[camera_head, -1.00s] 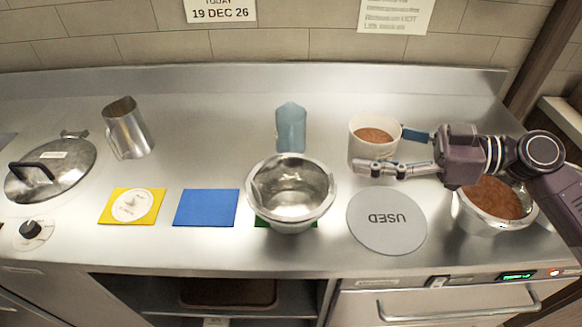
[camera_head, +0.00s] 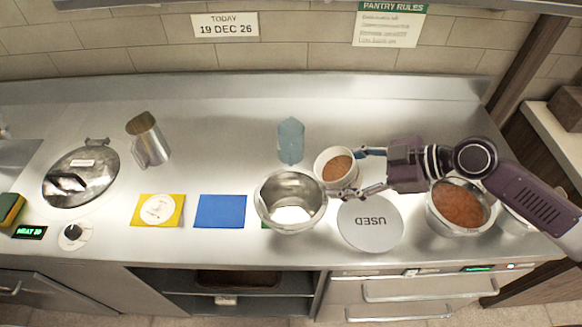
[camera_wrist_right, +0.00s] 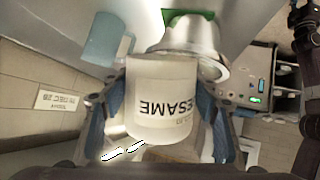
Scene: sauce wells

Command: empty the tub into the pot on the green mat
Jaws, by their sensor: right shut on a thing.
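The white tub (camera_head: 325,177) with brown contents (camera_head: 338,168) is between the fingers of my right gripper (camera_head: 366,171), which is shut on it. In the right wrist view the tub (camera_wrist_right: 162,85) reads SESAME and sits between both fingers. The steel pot (camera_head: 290,220) stands just left of the tub, on the green mat (camera_head: 264,222), which it mostly covers. The pot's bright inside looks empty. The pot also shows beyond the tub in the right wrist view (camera_wrist_right: 200,65). My left gripper is not in view.
A grey disc marked USED (camera_head: 370,235) lies right of the pot. A bowl of brown food (camera_head: 460,207) stands beneath my right arm. A blue translucent container (camera_head: 290,141) stands behind the pot. Blue (camera_head: 220,211) and yellow (camera_head: 143,217) mats, a steel jug (camera_head: 150,143) and a lidded pan (camera_head: 80,178) are left.

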